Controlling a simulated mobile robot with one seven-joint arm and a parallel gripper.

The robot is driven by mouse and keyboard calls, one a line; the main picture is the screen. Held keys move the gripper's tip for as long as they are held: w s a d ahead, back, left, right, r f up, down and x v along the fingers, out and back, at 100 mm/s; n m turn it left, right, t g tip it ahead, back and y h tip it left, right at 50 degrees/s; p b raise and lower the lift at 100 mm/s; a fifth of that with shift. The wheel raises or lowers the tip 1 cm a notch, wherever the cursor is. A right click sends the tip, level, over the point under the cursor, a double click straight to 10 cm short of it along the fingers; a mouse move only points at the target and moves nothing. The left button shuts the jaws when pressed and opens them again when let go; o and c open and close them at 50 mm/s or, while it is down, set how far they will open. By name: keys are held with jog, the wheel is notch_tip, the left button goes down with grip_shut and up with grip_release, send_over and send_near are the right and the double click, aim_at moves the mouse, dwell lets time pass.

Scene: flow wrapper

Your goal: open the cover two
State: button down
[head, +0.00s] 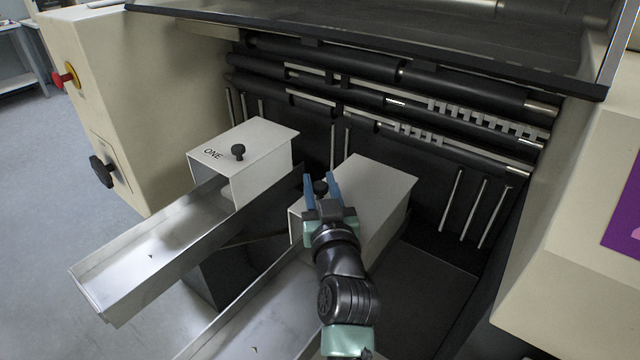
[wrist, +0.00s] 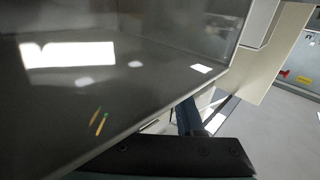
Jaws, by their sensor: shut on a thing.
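The right-hand white box-shaped cover (head: 378,186) is in the middle of the head view, over the right chute. Its label is not visible, as my gripper and arm hide part of its top. The other cover, marked ONE (head: 262,140), stands to its left with a black knob (head: 238,151) on top. My gripper (head: 321,180) is above the right cover's near left part, its blue fingers on either side of a black knob (head: 320,188) and shut on it. I cannot tell whether this cover is lifted at all. The wrist view shows one blue finger, not the knob.
Metal chutes run toward me from the covers; the left chute (head: 150,250) is empty. Dark rollers (head: 400,95) and rods lie behind. A glossy dark panel (head: 400,42) overhangs the back; a glossy dark surface (wrist: 120,70) fills much of the wrist view. Cream housings flank both sides.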

aim_at(377, 226)
jog(key=shift+d+b, duration=0.1)
jog(key=shift+b, duration=0.2)
jog(key=b, duration=0.1)
jog(key=s+d+m+t+b, duration=0.1)
jog(key=shift+d+r+b, duration=0.1)
jog(key=shift+r+b, duration=0.2)
jog(key=shift+b, duration=0.1)
jog(key=s+d+r+m+t+b, duration=0.1)
jog(key=s+d+m+b, duration=0.1)
jog(key=b, duration=0.2)
jog(key=s+d+r+m+t+h+b, duration=0.1)
jog(key=d+m+t+b, duration=0.1)
jog(key=d+b, duration=0.1)
jog(key=s+d+r+m+t+h+b, duration=0.1)
jog(key=s+d+m+b, duration=0.1)
jog(key=b, duration=0.3)
jog(key=shift+s+d+r+m+t, duration=0.1)
jog(key=shift+s+d+m+t, duration=0.2)
jog(key=shift+d+m+t, duration=0.25)
jog(key=s+d+f+m+h+b, duration=0.2)
jog(key=s+d+m+h+b, duration=0.1)
jog(key=m+h, duration=0.5)
jog(key=s+d+f+m+g+h+b, duration=0.1)
jog(key=s+d+m+h+b, duration=0.3)
jog(key=m, duration=0.6)
jog(key=shift+s+d+f+h+b, duration=0.2)
jog(key=shift+d+f+h+b, duration=0.25)
jog(key=shift+d+h, duration=1.2)
jog(key=shift+a+g+h, duration=0.25)
